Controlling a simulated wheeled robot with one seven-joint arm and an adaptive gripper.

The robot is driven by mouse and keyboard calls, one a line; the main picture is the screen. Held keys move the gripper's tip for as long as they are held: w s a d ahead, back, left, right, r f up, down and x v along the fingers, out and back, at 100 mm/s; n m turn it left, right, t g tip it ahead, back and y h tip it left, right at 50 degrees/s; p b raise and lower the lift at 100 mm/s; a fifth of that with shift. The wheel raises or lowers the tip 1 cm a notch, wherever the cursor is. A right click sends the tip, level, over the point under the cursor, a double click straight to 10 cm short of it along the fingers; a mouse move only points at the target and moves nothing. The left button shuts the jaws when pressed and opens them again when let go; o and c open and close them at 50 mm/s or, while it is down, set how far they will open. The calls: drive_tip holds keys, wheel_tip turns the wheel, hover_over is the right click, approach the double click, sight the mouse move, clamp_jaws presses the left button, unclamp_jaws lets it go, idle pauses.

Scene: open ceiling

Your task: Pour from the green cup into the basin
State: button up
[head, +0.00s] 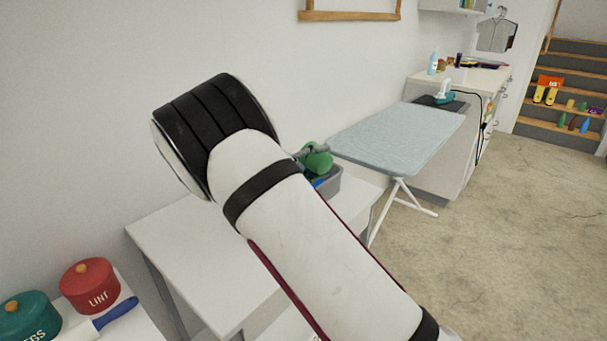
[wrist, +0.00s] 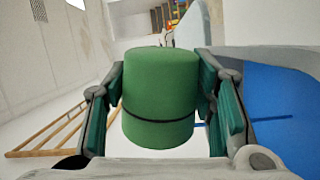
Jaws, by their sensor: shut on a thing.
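The green cup (head: 318,160) is held just above the grey basin (head: 333,182) in the head view. The cup seems tipped well over, and its mouth cannot be made out. In the wrist view the green cup (wrist: 160,95) sits between the teal-padded fingers of my gripper (wrist: 165,88), which is shut on it. Something blue lies in or beside the basin, and it fills the right side of the wrist view (wrist: 285,105). My arm hides part of the basin in the head view. No poured contents can be seen.
The basin stands at the far end of a white table (head: 200,255). An ironing board (head: 400,135) is just right of it. Red (head: 90,285) and teal (head: 27,318) lidded pots stand at the lower left. Open floor lies to the right.

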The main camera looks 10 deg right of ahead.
drive_tip(key=shift+w+a+r+n+p, duration=0.1)
drive_tip(key=shift+w+r+n+p, duration=0.05)
drive_tip(key=shift+n, duration=0.35)
drive_tip(key=shift+w+a+r+n+p, duration=0.1)
drive_tip(key=shift+w+n+p, duration=0.05)
drive_tip(key=shift+n, duration=0.35)
idle(0.7)
